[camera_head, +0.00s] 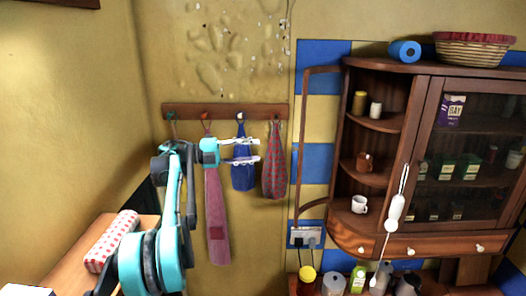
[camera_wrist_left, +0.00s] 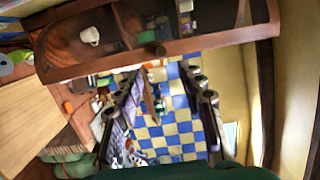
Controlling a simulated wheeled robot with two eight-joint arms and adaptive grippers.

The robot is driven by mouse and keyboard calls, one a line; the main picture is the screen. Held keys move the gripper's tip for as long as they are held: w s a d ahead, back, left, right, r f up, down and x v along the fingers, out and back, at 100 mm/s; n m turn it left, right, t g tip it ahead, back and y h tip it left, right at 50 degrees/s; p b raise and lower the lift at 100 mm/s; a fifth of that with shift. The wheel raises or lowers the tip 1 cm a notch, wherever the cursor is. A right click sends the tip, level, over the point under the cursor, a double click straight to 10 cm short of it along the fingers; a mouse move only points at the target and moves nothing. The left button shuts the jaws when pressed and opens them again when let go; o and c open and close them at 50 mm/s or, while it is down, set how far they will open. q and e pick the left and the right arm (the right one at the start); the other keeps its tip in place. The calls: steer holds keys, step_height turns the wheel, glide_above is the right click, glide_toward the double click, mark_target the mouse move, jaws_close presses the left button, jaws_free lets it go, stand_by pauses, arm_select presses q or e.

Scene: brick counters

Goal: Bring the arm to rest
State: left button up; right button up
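My left arm is teal and dark grey and comes in from the left in the head view. My left gripper (camera_head: 244,150) is raised in front of the wall, over the blue cloth hanging from the peg rail, and points right. Its two pale fingers are apart with nothing visible between them. In the left wrist view the dark fingers of the left gripper (camera_wrist_left: 162,98) are also spread, with the blue and cream checked floor showing between them. Whether the gripper touches the blue cloth (camera_head: 243,178) cannot be told. My right gripper is in neither view.
A wooden peg rail (camera_head: 226,112) holds several cloths, including a red one (camera_head: 216,225) and a checked one (camera_head: 274,165). A wooden wall cabinet (camera_head: 421,165) stands to the right. Bottles stand below it.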

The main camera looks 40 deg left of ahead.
arm_select(q)
steer(key=shift+a, duration=0.1)
stand_by(0.5)
steer(key=w+d+r+n+t+y, duration=0.5)
steer(key=d+r+n+t+y, duration=0.55)
steer(key=r+n+y, duration=0.45)
steer(key=s+d+f+n+g+h, duration=0.1)
steer(key=s+d+f+n+g, duration=0.35)
steer(key=s+d+f, duration=0.75)
steer(key=s+d+f+n+g, duration=0.35)
steer(key=s+f+g, duration=0.35)
steer(key=f, duration=1.1)
steer(key=s+d+f+n+g+h, duration=0.1)
steer(key=s+d+f+n+g, duration=0.4)
steer(key=s+f, duration=0.8)
step_height(320, 180, down, 36)
steer(key=w+d+t+b, duration=0.1)
steer(key=w+b, duration=0.1)
steer(key=b, duration=3.3)
steer(key=shift+m, duration=0.3)
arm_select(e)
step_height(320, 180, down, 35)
